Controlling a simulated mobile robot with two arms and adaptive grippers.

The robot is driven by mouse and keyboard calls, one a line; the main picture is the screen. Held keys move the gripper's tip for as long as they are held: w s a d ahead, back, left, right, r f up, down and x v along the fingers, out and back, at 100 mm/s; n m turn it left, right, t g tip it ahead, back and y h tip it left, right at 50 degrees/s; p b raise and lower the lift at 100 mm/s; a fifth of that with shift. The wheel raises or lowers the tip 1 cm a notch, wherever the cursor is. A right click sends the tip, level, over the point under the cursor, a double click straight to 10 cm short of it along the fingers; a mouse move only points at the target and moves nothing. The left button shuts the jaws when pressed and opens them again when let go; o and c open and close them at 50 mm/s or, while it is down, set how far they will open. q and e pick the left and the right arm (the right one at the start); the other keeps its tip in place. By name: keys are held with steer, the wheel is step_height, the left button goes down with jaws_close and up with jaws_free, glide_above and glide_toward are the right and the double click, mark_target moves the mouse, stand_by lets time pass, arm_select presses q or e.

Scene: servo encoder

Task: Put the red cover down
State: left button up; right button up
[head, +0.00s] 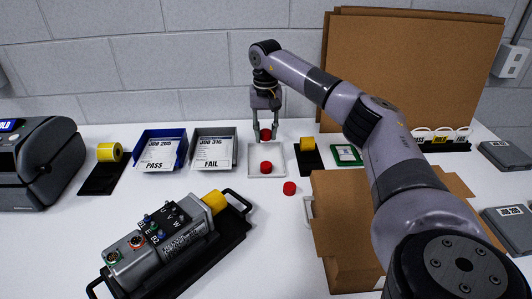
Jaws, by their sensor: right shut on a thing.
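My right gripper (265,128) reaches in from the right and points down. It is shut on a red cover (265,135), which shows between its fingertips. The held cover appears over the back edge of a shallow white tray (252,172); I cannot tell its exact height. A second red cover (266,167) lies inside the tray. A third red cover (289,188) lies on the white table in front of the tray's right corner. My left gripper is out of view.
A blue PASS bin (182,147) and a grey FAIL bin (233,152) stand left of the tray. A grey servo unit (160,250) with a yellow cap lies front left. A cardboard box (345,245) stands under my right arm. Yellow-capped item (307,145) stands right of the tray.

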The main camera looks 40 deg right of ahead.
step_height(320, 180, down, 8)
steer(key=shift+a+r+p, duration=0.1)
steer(key=shift+r+p, duration=0.15)
steer(key=shift+p, duration=0.05)
steer(key=shift+f, duration=0.3)
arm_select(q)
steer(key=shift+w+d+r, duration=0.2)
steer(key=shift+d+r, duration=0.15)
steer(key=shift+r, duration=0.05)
arm_select(e)
steer(key=shift+f, duration=0.15)
steer(key=o, duration=0.7)
steer(key=shift+c, duration=0.2)
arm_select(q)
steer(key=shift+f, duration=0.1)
